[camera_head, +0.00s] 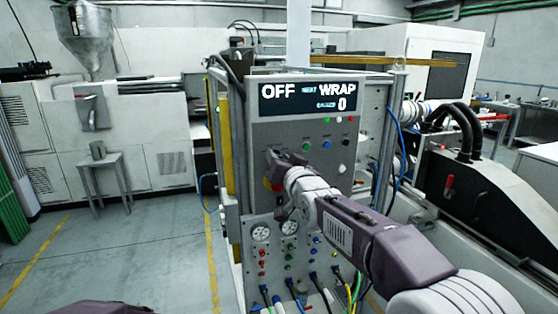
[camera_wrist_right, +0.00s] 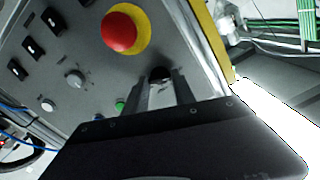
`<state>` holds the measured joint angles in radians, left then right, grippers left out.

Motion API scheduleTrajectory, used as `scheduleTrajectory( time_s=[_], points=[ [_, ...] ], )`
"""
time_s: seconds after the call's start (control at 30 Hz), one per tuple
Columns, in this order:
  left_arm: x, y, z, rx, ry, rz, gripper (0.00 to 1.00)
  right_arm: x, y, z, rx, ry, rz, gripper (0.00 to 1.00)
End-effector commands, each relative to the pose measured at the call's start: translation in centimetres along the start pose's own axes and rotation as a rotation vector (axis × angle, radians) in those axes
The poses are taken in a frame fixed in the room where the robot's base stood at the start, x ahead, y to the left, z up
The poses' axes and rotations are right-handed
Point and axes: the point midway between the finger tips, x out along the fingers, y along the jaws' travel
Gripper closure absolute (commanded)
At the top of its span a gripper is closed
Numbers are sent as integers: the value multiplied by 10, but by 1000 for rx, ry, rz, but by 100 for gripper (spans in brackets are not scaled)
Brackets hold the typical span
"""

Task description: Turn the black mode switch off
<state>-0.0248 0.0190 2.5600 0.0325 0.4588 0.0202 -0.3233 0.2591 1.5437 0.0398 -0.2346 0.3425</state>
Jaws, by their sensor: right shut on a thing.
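The control panel (camera_head: 262,133) stands upright in the middle of the head view, with a display (camera_head: 308,96) reading OFF, WRAP and 0. My right gripper (camera_head: 273,160) is at the panel's left side and hides the switch there. In the right wrist view the black mode switch (camera_wrist_right: 160,73) shows as a dark round knob between the fingertips of my right gripper (camera_wrist_right: 162,82), which is shut on it. The knob's pointer direction cannot be made out. My left gripper is not in view.
A red emergency stop (camera_wrist_right: 119,31) on a yellow ring sits close to the fingers. A grey knob (camera_wrist_right: 75,78), a green button (camera_wrist_right: 120,106) and black rocker switches (camera_wrist_right: 52,19) are nearby. Gauges (camera_head: 261,233) and cables lie below the panel. The floor (camera_head: 150,243) at left is clear.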

Motion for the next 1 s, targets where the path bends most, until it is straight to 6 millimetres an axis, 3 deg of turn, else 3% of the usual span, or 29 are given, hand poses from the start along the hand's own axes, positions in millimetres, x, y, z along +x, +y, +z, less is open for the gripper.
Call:
scheduleTrajectory(
  time_s=[0.37, 0.4, 0.47, 0.5, 0.83, 1.0],
  points=[
    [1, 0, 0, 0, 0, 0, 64, 0, 2, 6, -5, -14, 4, 100],
    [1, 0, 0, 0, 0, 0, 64, 0, 2, 6, -5, -14, 4, 66],
    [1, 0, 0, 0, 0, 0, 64, 0, 2, 6, -5, -13, 4, 49],
    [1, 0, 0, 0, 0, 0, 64, 0, 2, 5, -5, -11, 3, 47],
    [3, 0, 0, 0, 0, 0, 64, -4, 1, 3, -4, -5, 2, 47],
    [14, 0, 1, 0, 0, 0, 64, -34, 1, 4, -4, -4, 1, 47]
  ],
)
